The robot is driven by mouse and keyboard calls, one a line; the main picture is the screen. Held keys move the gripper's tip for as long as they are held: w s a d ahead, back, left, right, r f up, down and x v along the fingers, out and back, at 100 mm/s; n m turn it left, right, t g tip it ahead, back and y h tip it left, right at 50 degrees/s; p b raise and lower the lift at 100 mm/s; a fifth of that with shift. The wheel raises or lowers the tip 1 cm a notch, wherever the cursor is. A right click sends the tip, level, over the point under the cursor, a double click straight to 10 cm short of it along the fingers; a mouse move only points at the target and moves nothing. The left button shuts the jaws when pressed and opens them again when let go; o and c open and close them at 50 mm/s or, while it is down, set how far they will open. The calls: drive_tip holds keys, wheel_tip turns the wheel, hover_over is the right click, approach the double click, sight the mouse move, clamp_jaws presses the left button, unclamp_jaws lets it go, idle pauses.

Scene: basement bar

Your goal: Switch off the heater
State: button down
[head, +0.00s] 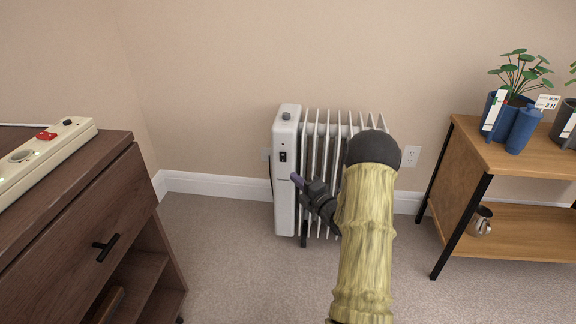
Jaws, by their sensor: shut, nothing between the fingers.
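A white oil-filled radiator heater (287,205) stands on the carpet against the wall. Its front panel has a small black rocker switch (283,157) and a dark knob (286,116) on top. My gripper (296,180) is shut and empty, with its tip in front of the heater's front panel, just below and right of the switch in the picture. I cannot tell whether it touches the panel. My arm covers part of the heater's right-hand fins. The switch's position is too small to tell.
A dark wood cabinet (72,215) with a power strip (47,155) on top stands at the left. A wooden shelf table (510,160) with blue pots and a metal mug (480,221) stands at the right. Carpet (225,275) between them is clear.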

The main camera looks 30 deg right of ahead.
drive_tip(key=b, duration=0.3)
approach(281, 155)
drive_tip(key=w+a, duration=0.3)
drive_tip(key=shift+w+d+b, duration=0.5)
drive_tip(key=shift+w+d, duration=0.3)
drive_tip(key=shift+w, duration=0.3)
drive_tip(key=shift+w+d+r, duration=0.1)
drive_tip(key=shift+w+r, duration=0.05)
drive_tip(key=shift+w, duration=0.15)
drive_tip(key=shift+w+r+p, duration=0.1)
drive_tip(key=shift+r+p, duration=0.1)
drive_tip(key=shift+p, duration=0.1)
drive_tip(key=shift+d+f, duration=0.1)
drive_tip(key=shift+d, duration=0.05)
